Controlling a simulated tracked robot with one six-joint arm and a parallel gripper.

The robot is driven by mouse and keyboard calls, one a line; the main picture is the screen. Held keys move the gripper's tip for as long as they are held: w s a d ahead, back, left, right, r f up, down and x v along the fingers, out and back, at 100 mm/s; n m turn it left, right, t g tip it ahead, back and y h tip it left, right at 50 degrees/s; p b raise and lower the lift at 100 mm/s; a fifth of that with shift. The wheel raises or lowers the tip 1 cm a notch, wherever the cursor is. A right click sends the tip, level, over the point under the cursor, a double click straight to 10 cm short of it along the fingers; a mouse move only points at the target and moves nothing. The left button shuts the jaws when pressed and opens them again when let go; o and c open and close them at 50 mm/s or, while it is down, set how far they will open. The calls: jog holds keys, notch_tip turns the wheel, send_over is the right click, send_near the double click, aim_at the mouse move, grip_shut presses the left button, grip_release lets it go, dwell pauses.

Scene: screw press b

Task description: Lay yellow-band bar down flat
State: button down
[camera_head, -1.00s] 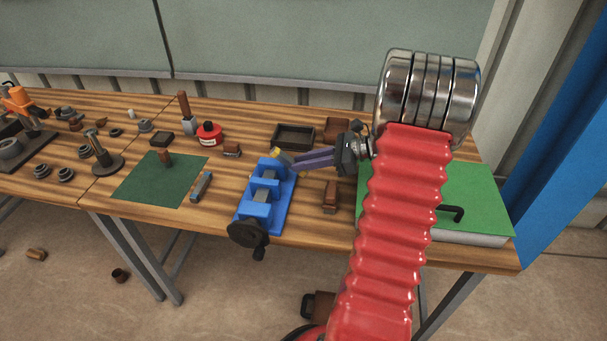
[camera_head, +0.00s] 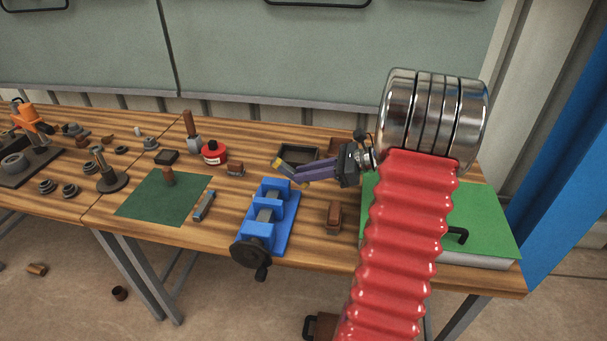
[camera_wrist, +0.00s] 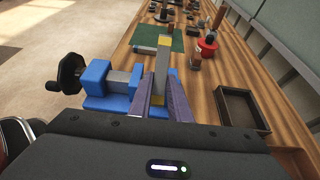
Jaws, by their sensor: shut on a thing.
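My gripper (camera_head: 299,174) is shut on the yellow-band bar (camera_head: 279,163), just above the far end of the blue vise (camera_head: 284,207). In the head view the bar's yellow part shows at the fingertips, tilted up to the left; the rest is small and partly hidden by the fingers. In the wrist view the grey bar (camera_wrist: 162,68) stands out from between the purple fingers, with its yellow band near the outer end. The vise (camera_wrist: 97,75) lies left of and below the fingers there. I see no contact with the table.
A grey bar (camera_head: 204,206) lies beside the dark green mat (camera_head: 145,203). A brown block (camera_head: 333,216) is right of the vise.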

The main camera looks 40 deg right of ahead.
jog(key=w+a+r+m+t+h, duration=0.1)
jog(key=w+a+r+m+h, duration=0.1)
jog(key=w+a, duration=1.3)
jog(key=s+a+f+m+h, duration=0.1)
jog(key=s+a+f, duration=0.1)
jog(key=a, duration=0.6)
jog(key=s+a+f+m+t+h, duration=0.1)
jog(key=s+a+f, duration=0.1)
jog(key=a, duration=0.6)
jog(key=shift+s+a+f, duration=0.25)
jog(key=shift+a+f, duration=0.1)
jog(key=shift+f, duration=0.35)
